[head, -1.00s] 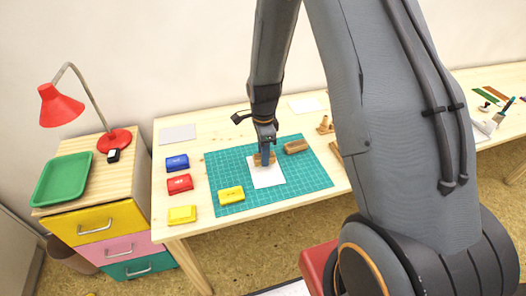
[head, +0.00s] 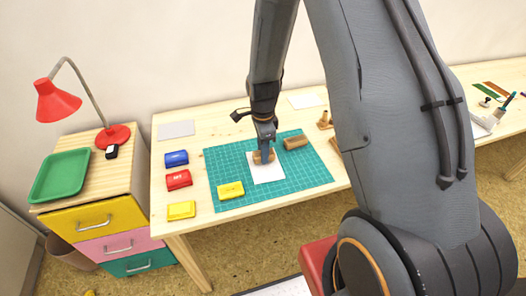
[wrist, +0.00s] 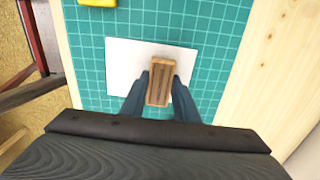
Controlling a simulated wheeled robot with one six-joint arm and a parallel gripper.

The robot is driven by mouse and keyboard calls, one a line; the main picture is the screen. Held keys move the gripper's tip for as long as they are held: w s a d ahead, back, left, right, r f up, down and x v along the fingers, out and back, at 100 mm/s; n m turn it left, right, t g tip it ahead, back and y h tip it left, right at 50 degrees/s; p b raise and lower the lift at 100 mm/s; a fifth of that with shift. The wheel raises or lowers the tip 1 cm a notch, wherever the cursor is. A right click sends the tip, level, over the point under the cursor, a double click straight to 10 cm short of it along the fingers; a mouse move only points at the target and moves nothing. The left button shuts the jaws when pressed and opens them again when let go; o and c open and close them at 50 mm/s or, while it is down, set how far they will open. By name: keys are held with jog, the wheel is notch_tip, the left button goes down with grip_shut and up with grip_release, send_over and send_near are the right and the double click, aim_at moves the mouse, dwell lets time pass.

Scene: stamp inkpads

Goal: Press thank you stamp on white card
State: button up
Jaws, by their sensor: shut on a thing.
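The white card (head: 266,174) lies on the green cutting mat (head: 310,178). It also shows in the wrist view (wrist: 121,62), with the stamp over it. My gripper (head: 264,150) is shut on a wooden stamp (wrist: 160,82) above the card's upper part. In the wrist view the two blue-grey fingers of my gripper (wrist: 159,88) hold the stamp's long sides. The stamp's underside and any lettering are hidden, so I cannot tell whether it touches the card.
A yellow inkpad (head: 230,190) lies on the mat, left of the card. Blue (head: 176,159), red (head: 178,180) and another yellow inkpad (head: 181,209) stand left of the mat. A second wooden block (head: 296,142) lies at the mat's upper right.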

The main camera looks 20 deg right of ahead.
jog(key=shift+f, duration=0.5)
dwell(0.8)
jog(key=shift+r, duration=0.25)
jog(key=shift+r, duration=0.35)
jog(key=shift+r, duration=0.1)
dwell(0.3)
jog(key=shift+r+p, duration=2.05)
jog(key=shift+r, duration=0.65)
